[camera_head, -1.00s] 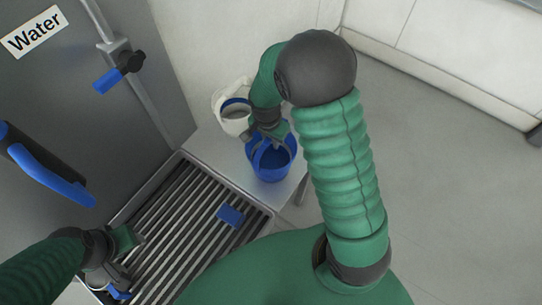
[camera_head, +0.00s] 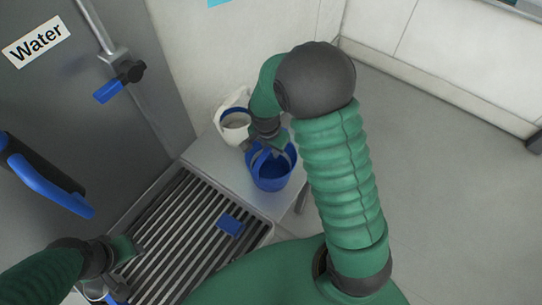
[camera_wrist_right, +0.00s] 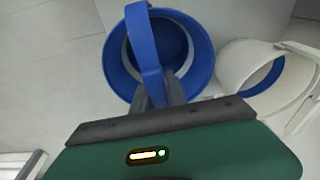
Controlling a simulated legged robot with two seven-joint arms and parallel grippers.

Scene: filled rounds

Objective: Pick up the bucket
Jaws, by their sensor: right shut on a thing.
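A blue bucket (camera_head: 271,176) is at the small grey side table (camera_head: 216,168), beside the rack. My right gripper (camera_head: 268,148) is at the top of the bucket, shut on its handle. In the right wrist view the blue handle (camera_wrist_right: 143,45) runs up from between the fingers (camera_wrist_right: 163,92), across the open mouth of the bucket (camera_wrist_right: 200,55). I cannot tell whether the bucket's base touches the table. My left gripper (camera_head: 122,268) is over the slatted rack at lower left; its fingers are too unclear to tell open from shut.
A white container (camera_head: 236,124) with a handle stands behind the bucket, close to it. A slatted metal rack (camera_head: 180,235) with a blue piece (camera_head: 230,225) on it lies at the front. A grey panel with a Water sign (camera_head: 37,42) and blue-handled valve (camera_head: 110,90) is left.

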